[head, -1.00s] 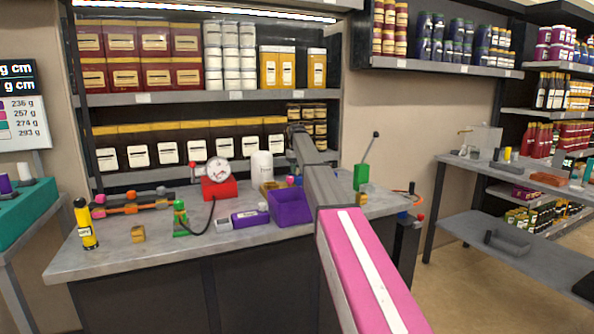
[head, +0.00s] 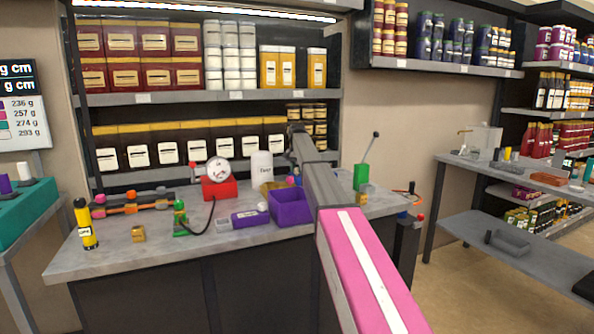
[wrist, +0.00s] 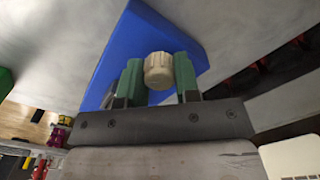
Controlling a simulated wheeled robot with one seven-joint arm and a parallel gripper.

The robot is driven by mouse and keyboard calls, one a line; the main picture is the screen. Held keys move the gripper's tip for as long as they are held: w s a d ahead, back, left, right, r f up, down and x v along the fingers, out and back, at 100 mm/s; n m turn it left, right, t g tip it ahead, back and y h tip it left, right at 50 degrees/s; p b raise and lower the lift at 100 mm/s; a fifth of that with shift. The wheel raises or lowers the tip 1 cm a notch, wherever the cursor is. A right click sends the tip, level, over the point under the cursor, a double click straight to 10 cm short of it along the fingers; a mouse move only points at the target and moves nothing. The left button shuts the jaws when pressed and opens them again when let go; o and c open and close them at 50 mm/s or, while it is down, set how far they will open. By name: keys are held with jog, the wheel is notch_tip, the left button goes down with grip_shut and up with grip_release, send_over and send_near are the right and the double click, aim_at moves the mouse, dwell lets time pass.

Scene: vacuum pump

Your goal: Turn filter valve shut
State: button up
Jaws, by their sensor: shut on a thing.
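In the wrist view, my gripper (wrist: 159,78) has its two green fingers on either side of a pale beige ridged knob (wrist: 158,70). It is shut on this knob, which appears to be the valve's handle. A blue body (wrist: 145,38) lies directly behind the knob. I cannot tell how far the knob is turned. In the head view, my pink and grey arm reaches over the bench, and its far part hides the gripper, the knob and the blue body. A white cylinder (head: 262,167) stands just left of the arm.
The grey bench (head: 130,258) holds a red gauge block (head: 219,188), a purple bin (head: 290,209), a purple device (head: 250,217), a green part (head: 180,220) and a yellow-black bottle (head: 85,225). A green lever block (head: 361,178) is right of my arm. Full shelves stand behind.

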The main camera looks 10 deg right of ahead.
aim_at(297, 168)
jog(key=m, duration=0.4)
jog(key=shift+m, duration=0.3)
jog(key=m, duration=0.4)
jog(key=shift+m, duration=0.3)
jog(key=o, duration=0.9)
jog(key=shift+o, duration=0.2)
jog(key=shift+r, duration=0.1)
notch_tip(297, 168, up, 10)
jog(key=shift+f, duration=0.25)
jog(key=shift+r, duration=0.6)
